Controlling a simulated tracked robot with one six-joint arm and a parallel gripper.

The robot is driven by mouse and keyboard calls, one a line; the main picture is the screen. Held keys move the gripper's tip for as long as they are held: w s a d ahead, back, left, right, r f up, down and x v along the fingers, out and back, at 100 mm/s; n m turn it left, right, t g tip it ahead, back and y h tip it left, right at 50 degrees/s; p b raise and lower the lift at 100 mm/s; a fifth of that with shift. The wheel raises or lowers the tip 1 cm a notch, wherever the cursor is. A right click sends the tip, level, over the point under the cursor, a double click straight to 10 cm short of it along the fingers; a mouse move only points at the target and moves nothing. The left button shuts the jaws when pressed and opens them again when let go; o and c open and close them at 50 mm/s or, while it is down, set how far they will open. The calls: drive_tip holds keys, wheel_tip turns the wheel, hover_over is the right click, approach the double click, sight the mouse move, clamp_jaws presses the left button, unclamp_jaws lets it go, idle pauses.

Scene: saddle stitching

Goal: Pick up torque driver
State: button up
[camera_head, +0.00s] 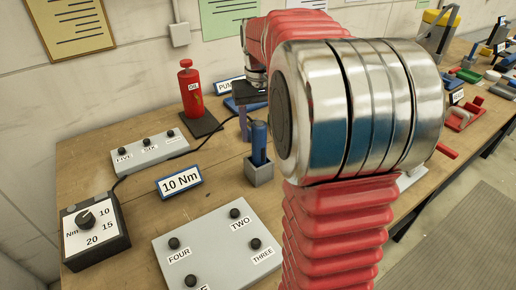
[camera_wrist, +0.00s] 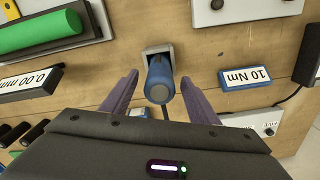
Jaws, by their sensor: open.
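The torque driver appears to be the blue cylinder (camera_head: 260,140) standing upright in a small grey holder (camera_head: 259,173) near the middle of the bench. In the wrist view the blue cylinder (camera_wrist: 160,82) shows its rounded grey-blue end toward the camera, in front of the grey holder (camera_wrist: 157,50). My gripper (camera_wrist: 159,77) is open, with one purple finger on each side of the cylinder and a visible gap at both sides. In the head view my gripper (camera_head: 245,122) is behind and beside the cylinder, partly hidden by my arm.
A 10 Nm sign (camera_head: 180,181) stands left of the holder. A dial box (camera_head: 94,232), two grey button panels (camera_head: 150,152) (camera_head: 215,252) and a red oil bottle (camera_head: 190,90) are nearby. In the wrist view a green roller (camera_wrist: 40,30) lies at upper left.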

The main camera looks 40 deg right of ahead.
sight(259, 143)
drive_tip(key=shift+f, duration=0.1)
drive_tip(key=shift+f, duration=2.6)
drive_tip(key=c, duration=1.2)
drive_tip(key=shift+c, duration=0.2)
drive_tip(key=shift+w+r, duration=0.1)
drive_tip(key=shift+r, duration=0.05)
